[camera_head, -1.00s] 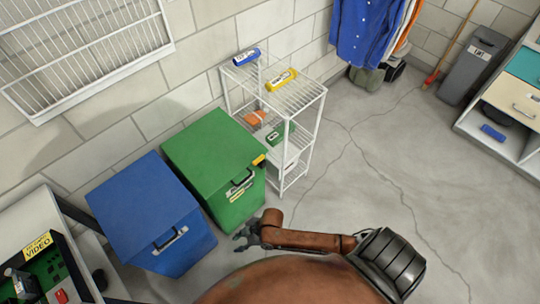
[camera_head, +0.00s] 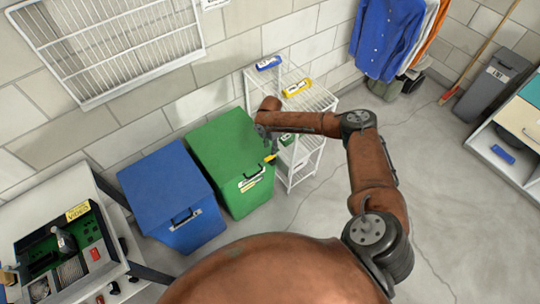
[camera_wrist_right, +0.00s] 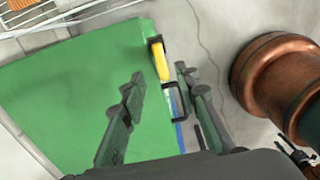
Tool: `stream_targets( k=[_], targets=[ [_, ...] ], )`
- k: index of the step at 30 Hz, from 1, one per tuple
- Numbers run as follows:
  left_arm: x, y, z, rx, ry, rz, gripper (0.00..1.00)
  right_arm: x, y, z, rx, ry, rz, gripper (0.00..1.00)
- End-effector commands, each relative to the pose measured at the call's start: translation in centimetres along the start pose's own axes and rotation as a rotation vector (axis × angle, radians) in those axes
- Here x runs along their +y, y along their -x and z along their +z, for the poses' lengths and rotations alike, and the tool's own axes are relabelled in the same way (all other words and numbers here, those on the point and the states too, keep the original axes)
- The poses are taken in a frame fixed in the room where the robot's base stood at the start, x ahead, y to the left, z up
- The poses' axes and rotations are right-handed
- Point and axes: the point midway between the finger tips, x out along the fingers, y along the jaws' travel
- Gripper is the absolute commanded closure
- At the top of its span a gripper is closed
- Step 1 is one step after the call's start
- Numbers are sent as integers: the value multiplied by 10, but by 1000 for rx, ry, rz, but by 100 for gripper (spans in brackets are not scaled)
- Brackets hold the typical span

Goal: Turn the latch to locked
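The green chest (camera_head: 222,150) stands on the floor against the wall, lid closed. It has a yellow latch lever (camera_head: 270,159) at its front right top edge and a black handle below. In the right wrist view the yellow latch lever (camera_wrist_right: 160,62) sticks out past the lid edge from a dark mount. My right gripper (camera_head: 268,139) is over the lid's right edge, close to the latch. In the wrist view the fingers of my right gripper (camera_wrist_right: 160,75) are spread, with the lever between and beyond the tips, nothing gripped. Contact cannot be told. My left gripper is not in view.
A blue chest (camera_head: 160,185) stands left of the green one. A bench with a machine is at the left.

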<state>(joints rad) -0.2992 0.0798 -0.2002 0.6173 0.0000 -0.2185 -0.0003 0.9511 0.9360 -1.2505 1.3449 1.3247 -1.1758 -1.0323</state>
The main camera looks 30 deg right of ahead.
Motion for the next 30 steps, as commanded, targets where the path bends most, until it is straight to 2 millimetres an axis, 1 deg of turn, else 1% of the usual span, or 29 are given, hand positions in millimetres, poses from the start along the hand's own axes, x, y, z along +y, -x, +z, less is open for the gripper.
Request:
stream_targets(
  k=[1, 6, 9, 12, 16, 24, 30],
  targets=[
    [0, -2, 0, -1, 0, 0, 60, -1, -10, -2, 1, 1, -4, 71],
    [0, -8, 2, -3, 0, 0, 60, -1, -38, -2, 2, 1, -3, 71],
    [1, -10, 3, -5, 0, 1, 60, -1, -52, -2, 1, 0, -3, 71],
    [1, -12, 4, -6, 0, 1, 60, -1, -63, -2, 2, -1, -2, 71],
    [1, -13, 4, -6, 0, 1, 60, -1, -70, -2, 2, 1, -1, 71],
    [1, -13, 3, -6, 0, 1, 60, -1, -70, -2, 2, 0, 0, 71],
    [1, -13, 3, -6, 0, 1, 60, -1, -70, -2, 2, 0, 0, 84]
  ],
)
